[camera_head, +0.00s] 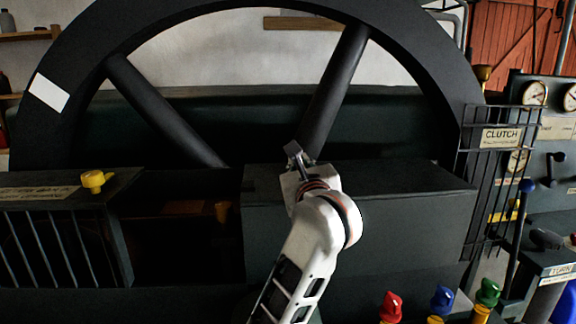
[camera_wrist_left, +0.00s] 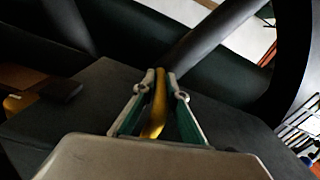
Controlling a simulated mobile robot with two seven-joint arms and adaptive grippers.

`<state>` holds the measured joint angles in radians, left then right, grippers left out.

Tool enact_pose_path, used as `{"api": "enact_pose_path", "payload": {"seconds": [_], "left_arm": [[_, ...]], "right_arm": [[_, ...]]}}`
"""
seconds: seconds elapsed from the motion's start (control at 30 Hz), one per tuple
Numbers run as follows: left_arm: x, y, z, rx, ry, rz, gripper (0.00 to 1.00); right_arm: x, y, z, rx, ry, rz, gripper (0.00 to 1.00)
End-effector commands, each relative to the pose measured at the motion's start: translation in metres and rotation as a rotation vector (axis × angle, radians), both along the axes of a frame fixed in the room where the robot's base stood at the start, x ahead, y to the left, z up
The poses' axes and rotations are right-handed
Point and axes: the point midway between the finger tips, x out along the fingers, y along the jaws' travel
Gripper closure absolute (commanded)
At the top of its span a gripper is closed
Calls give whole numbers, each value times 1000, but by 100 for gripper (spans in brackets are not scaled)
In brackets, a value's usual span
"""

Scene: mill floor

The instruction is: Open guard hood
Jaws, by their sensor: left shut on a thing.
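A dark box-like cover, which looks like the guard hood (camera_head: 400,215), sits in front of the big flywheel in the head view. Its dark top (camera_wrist_left: 85,95) fills the middle of the left wrist view. My left gripper (camera_head: 293,152) is over the left part of this top. In the left wrist view its two fingers (camera_wrist_left: 160,100) are closed on a slim yellow brass handle (camera_wrist_left: 157,112). The handle is hidden by the gripper in the head view. Left of the cover is a dark open gap (camera_head: 170,240). My right gripper is not in view.
The dark flywheel (camera_head: 130,95) rises close behind the gripper, with thick spokes. A grille section with a yellow knob (camera_head: 94,180) stands at the left. A wire cage with a CLUTCH sign (camera_head: 502,138) stands at the right. Red, blue and green knobs (camera_head: 391,306) line the front.

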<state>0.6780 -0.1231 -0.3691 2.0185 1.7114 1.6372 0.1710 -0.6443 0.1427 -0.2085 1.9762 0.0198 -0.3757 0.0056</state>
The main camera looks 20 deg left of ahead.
Motion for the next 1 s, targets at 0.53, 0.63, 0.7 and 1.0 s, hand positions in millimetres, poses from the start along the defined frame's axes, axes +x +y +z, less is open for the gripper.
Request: {"api": "enact_pose_path", "payload": {"seconds": [0.53,0.63,0.7,1.0], "left_arm": [[12,-19,-1,-1,2,-2,100],[11,-19,-1,-1,2,-2,100],[11,-19,-1,-1,2,-2,83],[11,-18,-1,-1,1,0,71]], "right_arm": [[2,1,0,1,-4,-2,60],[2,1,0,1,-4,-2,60],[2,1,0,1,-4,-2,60],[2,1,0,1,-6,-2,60]]}}
